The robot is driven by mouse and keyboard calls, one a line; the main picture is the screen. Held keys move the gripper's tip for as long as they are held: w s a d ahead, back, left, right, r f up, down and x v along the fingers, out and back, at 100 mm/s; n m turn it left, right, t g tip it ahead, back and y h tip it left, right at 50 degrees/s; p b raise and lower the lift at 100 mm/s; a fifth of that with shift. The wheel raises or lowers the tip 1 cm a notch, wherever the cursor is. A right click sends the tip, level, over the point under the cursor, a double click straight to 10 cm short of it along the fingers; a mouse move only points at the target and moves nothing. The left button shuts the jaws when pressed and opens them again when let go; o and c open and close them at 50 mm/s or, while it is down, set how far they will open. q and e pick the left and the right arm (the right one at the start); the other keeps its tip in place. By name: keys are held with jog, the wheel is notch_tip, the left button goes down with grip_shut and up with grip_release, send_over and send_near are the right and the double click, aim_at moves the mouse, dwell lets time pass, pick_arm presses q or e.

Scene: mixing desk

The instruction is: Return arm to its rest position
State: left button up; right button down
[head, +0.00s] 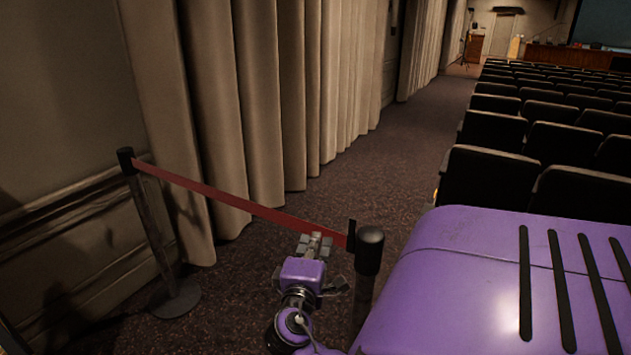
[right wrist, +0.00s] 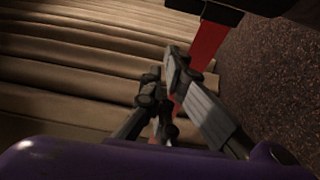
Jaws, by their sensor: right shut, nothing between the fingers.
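My right gripper (head: 314,243) is in the lower middle of the head view, at the end of my purple arm, pointing away from me. Its fingers are shut and empty. They also show in the right wrist view (right wrist: 165,70). A red barrier belt (head: 235,202) runs just beyond the fingertips. The belt shows behind the fingers in the right wrist view (right wrist: 207,45). I cannot tell whether the fingers touch it. My left gripper is not in view.
The belt joins a dark post at the left (head: 158,235) and a near post (head: 368,275), close right of my gripper. Beige curtains (head: 265,100) line the left wall. Rows of dark seats (head: 490,175) fill the right. Carpeted aisle floor (head: 400,150) lies open beyond the belt.

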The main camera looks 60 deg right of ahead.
jog(key=shift+s+a, duration=0.1)
jog(key=shift+a, duration=0.6)
